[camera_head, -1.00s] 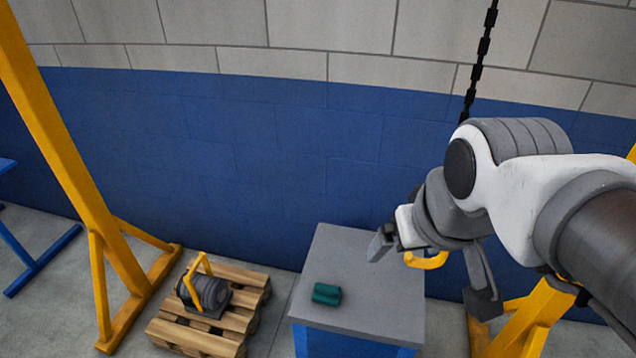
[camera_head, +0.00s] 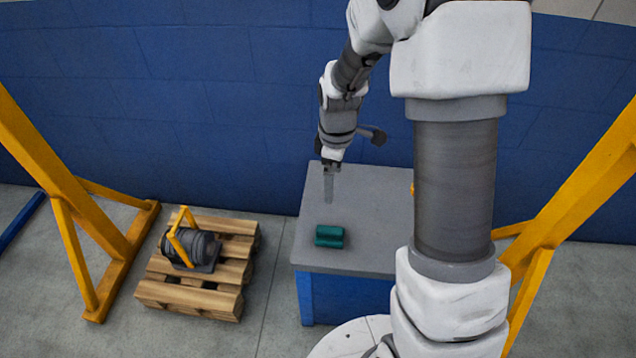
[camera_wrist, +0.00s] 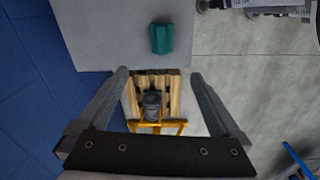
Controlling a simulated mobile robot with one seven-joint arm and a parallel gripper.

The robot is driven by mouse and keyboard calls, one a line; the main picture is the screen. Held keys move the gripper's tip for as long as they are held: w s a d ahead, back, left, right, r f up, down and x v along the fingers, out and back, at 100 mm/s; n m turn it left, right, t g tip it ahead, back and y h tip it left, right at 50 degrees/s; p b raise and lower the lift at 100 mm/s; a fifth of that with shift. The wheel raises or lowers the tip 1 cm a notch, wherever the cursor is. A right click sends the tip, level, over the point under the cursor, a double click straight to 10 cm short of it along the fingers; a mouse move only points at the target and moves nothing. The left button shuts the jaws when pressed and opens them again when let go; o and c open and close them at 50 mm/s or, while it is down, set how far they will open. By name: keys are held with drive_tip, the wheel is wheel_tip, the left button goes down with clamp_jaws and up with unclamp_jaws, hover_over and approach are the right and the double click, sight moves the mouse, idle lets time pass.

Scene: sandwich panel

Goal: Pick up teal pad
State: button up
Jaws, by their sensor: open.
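The teal pad (camera_head: 329,236) lies on the grey top of a blue-sided table (camera_head: 365,225), near its front left corner. In the wrist view the teal pad (camera_wrist: 162,38) shows near the top, beyond the fingertips and roughly midway between them. My gripper (camera_head: 328,188) points down above the table, behind the pad and apart from it. In the wrist view my gripper (camera_wrist: 157,75) has its two fingers spread wide with nothing between them. The pad is in full view in both current pictures.
A wooden pallet (camera_head: 222,252) with a dark motor-like unit (camera_head: 196,247) and a yellow handle stands on the floor left of the table. Yellow frame legs (camera_head: 95,235) rise at both sides. A blue wall (camera_head: 200,100) stands behind the table. The tabletop around the pad is clear.

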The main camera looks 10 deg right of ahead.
drive_tip(key=n+b, duration=0.1)
drive_tip(key=b, duration=0.2)
hover_over(330, 229)
drive_tip(key=shift+g, duration=0.3)
wheel_tip(330, 229, down, 16)
drive_tip(key=shift+r, duration=0.1)
drive_tip(key=shift+f+b, duration=0.65)
drive_tip(key=shift+f, duration=2.55)
drive_tip(key=c, duration=1.3)
drive_tip(key=shift+r, duration=0.1)
drive_tip(key=shift+r, duration=0.6)
wheel_tip(330, 229, up, 3)
drive_tip(key=shift+r+p, duration=0.15)
drive_tip(key=shift+p, duration=0.55)
drive_tip(key=d+r, duration=0.2)
drive_tip(key=d, duration=0.2)
drive_tip(key=s+d+r+p, duration=0.1)
drive_tip(key=d+r, duration=0.1)
drive_tip(key=d, duration=0.1)
drive_tip(key=s+d+r, duration=0.1)
drive_tip(key=d+r, duration=0.1)
drive_tip(key=d, duration=0.2)
drive_tip(key=shift+d+r, duration=0.2)
drive_tip(key=shift+d, duration=0.1)
